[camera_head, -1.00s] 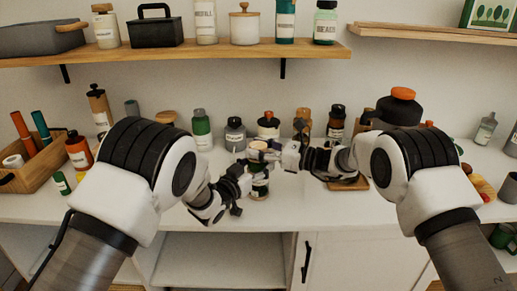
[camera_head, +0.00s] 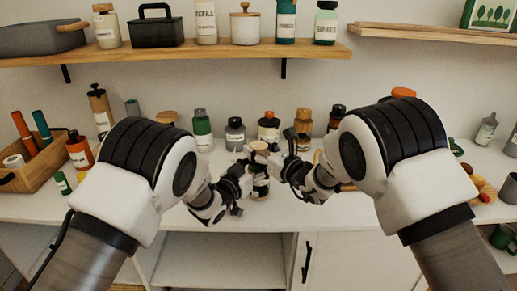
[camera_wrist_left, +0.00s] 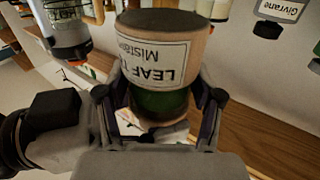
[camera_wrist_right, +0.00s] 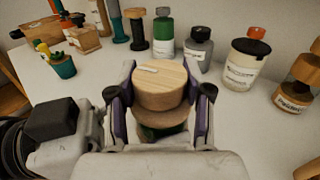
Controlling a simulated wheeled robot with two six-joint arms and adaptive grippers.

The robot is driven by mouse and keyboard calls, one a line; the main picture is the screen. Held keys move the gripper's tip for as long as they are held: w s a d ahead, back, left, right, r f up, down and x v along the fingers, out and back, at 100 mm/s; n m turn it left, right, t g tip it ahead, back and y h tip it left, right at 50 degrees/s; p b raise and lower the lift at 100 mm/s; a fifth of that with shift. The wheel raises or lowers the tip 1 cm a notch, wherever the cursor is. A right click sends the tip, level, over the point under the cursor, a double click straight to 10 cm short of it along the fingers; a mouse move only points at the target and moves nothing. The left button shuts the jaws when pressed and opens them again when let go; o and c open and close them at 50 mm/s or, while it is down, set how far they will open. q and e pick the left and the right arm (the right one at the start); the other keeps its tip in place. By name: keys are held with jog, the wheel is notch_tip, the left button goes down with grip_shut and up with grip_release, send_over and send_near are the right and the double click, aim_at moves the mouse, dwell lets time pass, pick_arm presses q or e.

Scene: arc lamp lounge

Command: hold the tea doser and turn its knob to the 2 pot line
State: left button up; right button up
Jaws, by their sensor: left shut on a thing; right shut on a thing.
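My right gripper (camera_wrist_right: 158,103) is shut on the wooden knob (camera_wrist_right: 165,88), fingers on either side. A pale pointer mark lies on the knob's top, towards the picture's left. The scale and 2 pot line cannot be made out.
Several bottles, among them a green one (camera_head: 202,130) and a grey one (camera_head: 235,135), stand behind the doser. A wooden crate (camera_head: 38,165) is at the left. A wall shelf (camera_head: 170,53) hangs above. The white counter (camera_head: 150,205) in front is clear.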

dwell(0.3)
jog(key=o, duration=1.2)
jog(key=shift+d, duration=0.1)
jog(key=v, duration=1.2)
